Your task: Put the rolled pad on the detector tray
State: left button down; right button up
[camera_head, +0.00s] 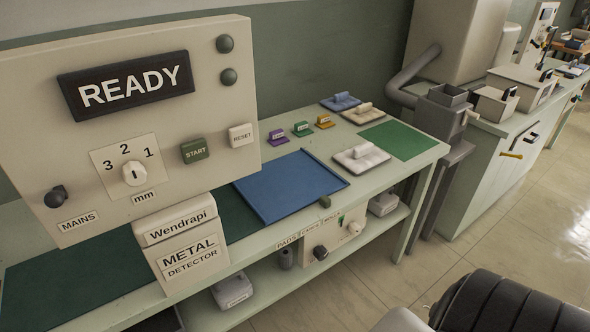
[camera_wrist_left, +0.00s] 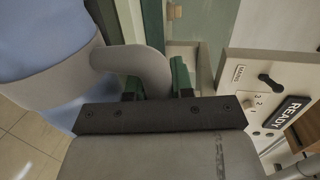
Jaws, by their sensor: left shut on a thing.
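My left gripper (camera_wrist_left: 156,80) shows in the left wrist view, its green fingers shut on a smooth grey curved piece (camera_wrist_left: 128,61). This piece joins a grey band around a large pale blue body at the picture's left. I cannot tell whether it is the rolled pad. In the head view, a flat blue tray (camera_head: 290,187) lies on the bench beside the metal detector (camera_head: 130,120), whose display reads READY.
Pale pads with raised tops (camera_head: 362,159) and a blue one (camera_head: 341,102) lie on the bench past the tray. A green mat (camera_head: 403,140) lies bare at the far end. A grey chute stand (camera_head: 440,125) stands beyond the bench.

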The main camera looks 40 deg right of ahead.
aim_at(286, 179)
jog(key=l+u, duration=0.2)
jog(key=l, duration=1.35)
jog(key=k+l+u, duration=0.2)
jog(key=l, duration=1.3)
jog(key=i, duration=0.1)
